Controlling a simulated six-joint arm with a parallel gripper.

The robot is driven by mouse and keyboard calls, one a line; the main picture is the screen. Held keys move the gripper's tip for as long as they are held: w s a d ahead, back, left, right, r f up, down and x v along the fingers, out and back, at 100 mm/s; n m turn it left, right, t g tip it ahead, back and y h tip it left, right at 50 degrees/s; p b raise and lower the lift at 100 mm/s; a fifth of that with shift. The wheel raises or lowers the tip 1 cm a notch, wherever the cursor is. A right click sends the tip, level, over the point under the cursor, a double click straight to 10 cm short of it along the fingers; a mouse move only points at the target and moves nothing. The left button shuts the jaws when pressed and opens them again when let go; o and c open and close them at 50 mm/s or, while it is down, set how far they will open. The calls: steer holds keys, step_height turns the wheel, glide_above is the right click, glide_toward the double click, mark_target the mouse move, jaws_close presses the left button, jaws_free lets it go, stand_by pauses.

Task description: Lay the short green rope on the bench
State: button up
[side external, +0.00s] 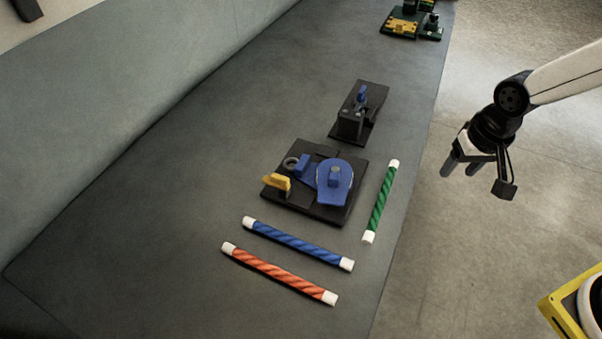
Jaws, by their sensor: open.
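The short green rope (381,202) has white ends and lies flat on the grey bench (170,220). It lies near the bench's right edge, just right of a black base plate with blue and yellow parts. My gripper (479,181) is open and empty. In the picture it hangs to the right of the bench edge, up and right of the green rope and apart from it.
A blue rope (298,244) and an orange rope (279,273) lie left of the green one. The black fixture (315,184) and a smaller black fixture (359,113) stand on the bench. Green-and-yellow devices (405,25) sit far back. The bench's left part is clear.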

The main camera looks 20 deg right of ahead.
steer(key=s+d+n, duration=0.3)
steer(key=d, duration=0.3)
steer(key=shift+s+f+t, duration=0.15)
steer(key=shift+s+t, duration=0.1)
steer(key=shift+t, duration=0.15)
